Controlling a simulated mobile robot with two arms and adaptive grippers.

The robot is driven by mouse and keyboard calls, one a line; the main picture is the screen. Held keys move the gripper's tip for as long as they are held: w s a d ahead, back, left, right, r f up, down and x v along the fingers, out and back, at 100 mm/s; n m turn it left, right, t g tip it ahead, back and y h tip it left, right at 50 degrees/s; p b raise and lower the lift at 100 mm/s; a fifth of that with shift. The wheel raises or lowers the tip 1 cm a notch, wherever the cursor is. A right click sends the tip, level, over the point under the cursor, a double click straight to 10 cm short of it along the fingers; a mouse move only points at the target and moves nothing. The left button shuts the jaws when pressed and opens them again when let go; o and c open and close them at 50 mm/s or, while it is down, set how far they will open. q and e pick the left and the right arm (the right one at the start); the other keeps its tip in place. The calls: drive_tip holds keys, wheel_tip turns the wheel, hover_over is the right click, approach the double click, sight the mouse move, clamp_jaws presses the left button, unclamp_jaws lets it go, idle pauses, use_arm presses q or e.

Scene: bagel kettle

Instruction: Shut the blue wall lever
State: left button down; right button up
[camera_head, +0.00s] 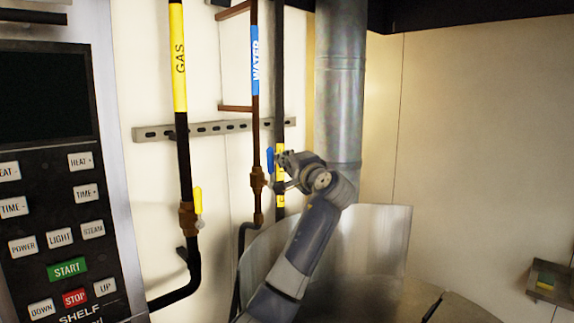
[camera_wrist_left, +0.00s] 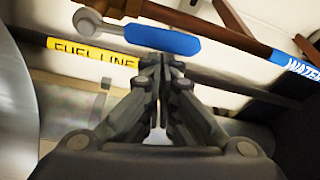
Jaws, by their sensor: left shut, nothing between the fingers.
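The blue wall lever (camera_head: 270,160) is on the thin brown water pipe (camera_head: 255,130), just above and beside its brass valve (camera_head: 258,178). Its handle points up, roughly along the pipe. In the left wrist view the blue handle (camera_wrist_left: 165,41) lies across the top middle, close beside the pipe. My left gripper (camera_head: 281,163) is just right of the handle in the head view. In the wrist view its shut, empty fingertips (camera_wrist_left: 160,62) come right up to the handle's edge; I cannot tell whether they touch. My right gripper is not in view.
A yellow lever (camera_head: 198,201) is on the gas pipe (camera_head: 180,130) to the left. A fuel line with a yellow label (camera_wrist_left: 92,53) runs behind my gripper. A slotted metal rail (camera_head: 205,129) crosses the wall. A large metal kettle (camera_head: 385,240) stands below, and a control panel (camera_head: 60,200) at left.

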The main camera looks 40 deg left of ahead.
use_arm(q)
drive_tip(key=s+f+n+g+y+b, duration=0.4)
drive_tip(key=s+n+b, duration=0.5)
drive_tip(key=n+b, duration=0.9)
drive_tip(key=shift+s+a+f+g+b, duration=0.3)
drive_tip(key=shift+a+g+b, duration=0.25)
drive_tip(key=shift+b, duration=0.8)
drive_tip(key=shift+d, duration=0.1)
drive_tip(key=shift+s, duration=0.1)
